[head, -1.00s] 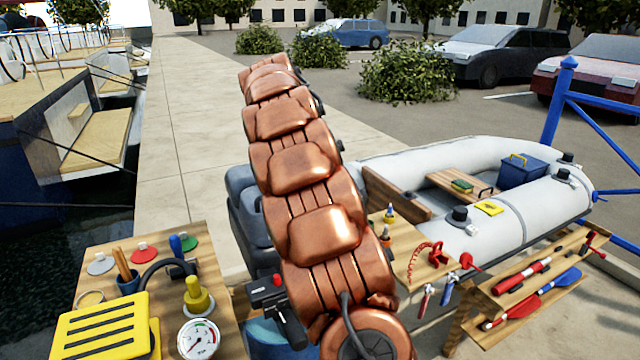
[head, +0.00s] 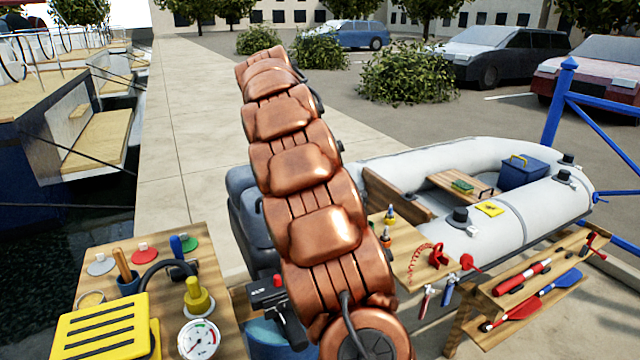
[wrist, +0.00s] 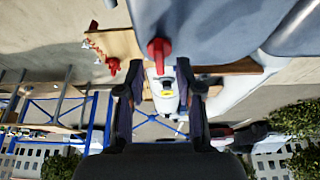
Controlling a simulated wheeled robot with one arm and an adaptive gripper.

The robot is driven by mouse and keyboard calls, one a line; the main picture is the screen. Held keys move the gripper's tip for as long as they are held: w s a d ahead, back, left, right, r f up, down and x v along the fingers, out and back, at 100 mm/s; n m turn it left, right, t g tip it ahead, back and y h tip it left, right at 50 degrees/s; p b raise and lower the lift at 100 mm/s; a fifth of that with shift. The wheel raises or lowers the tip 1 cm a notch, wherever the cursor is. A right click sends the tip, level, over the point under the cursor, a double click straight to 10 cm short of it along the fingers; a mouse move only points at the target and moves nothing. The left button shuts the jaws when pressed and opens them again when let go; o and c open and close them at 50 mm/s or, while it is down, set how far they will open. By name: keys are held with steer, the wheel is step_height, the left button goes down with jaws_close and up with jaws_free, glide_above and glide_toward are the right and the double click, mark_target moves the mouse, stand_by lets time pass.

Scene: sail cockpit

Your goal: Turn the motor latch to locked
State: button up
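The outboard motor (head: 243,205) is a dark grey-blue housing beside the inflatable boat, partly hidden behind my arm in the head view. In the wrist view, which is upside down, its grey cowl (wrist: 215,25) fills the upper part. A red latch (wrist: 159,48) hangs over the cowl's edge, roughly upright in the picture. My gripper (wrist: 156,75) is open, its two dark fingers spread on either side of the latch's line. The latch appears just beyond the fingertips, and I see no contact. In the head view the latch and my gripper are hidden by my arm.
The grey boat (head: 380,155) lies beyond the motor. A wooden board with a red clip (head: 438,256) and a tool shelf (head: 520,290) stand at right. A table with a yellow box (head: 100,328) and gauge (head: 198,340) is at front left. The pavement at left is clear.

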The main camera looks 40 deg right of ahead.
steer(key=v, duration=0.5)
steer(key=shift+a+r, duration=0.15)
steer(key=shift+r, duration=0.15)
stand_by(0.6)
steer(key=s+a+r+n+p, duration=0.1)
steer(key=s+a+n, duration=0.15)
steer(key=a, duration=0.25)
steer(key=s+a+n+p, duration=0.2)
steer(key=a+n, duration=0.1)
steer(key=a, duration=0.2)
steer(key=s+a+f+n+y+p, duration=0.2)
steer(key=s+a+f+n, duration=0.3)
steer(key=s+a+n, duration=0.3)
steer(key=s+a+f+n+y+p, duration=0.2)
steer(key=s+a+n, duration=0.6)
steer(key=s+a, duration=0.8)
step_height(320, 180, down, 4)
steer(key=shift+s+r+p, duration=0.2)
steer(key=shift+s+p, duration=0.95)
steer(key=shift+p, duration=0.1)
steer(key=shift+n, duration=0.25)
